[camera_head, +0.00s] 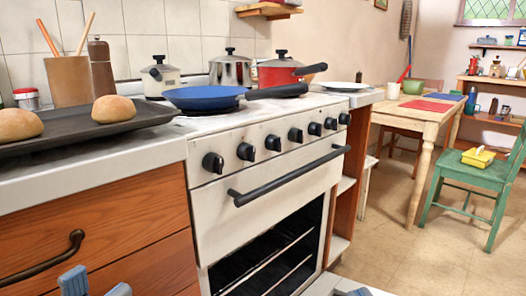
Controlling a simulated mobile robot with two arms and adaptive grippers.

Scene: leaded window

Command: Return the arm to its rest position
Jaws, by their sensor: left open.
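My left gripper (96,285) shows only as two blue-grey fingertips at the bottom left edge of the head view. The fingertips are apart, and I see nothing between them. They show in front of the wooden drawer fronts (95,225), below the dark drawer handle (45,262). The rest of the left arm is out of the picture.
The white stove (262,150) has its dark lower oven space (265,265) open. A blue pan (205,97) is on top. A dark tray (90,130) with two buns lies on the left counter. A table (425,112) and green chair (485,170) stand right. Floor there is clear.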

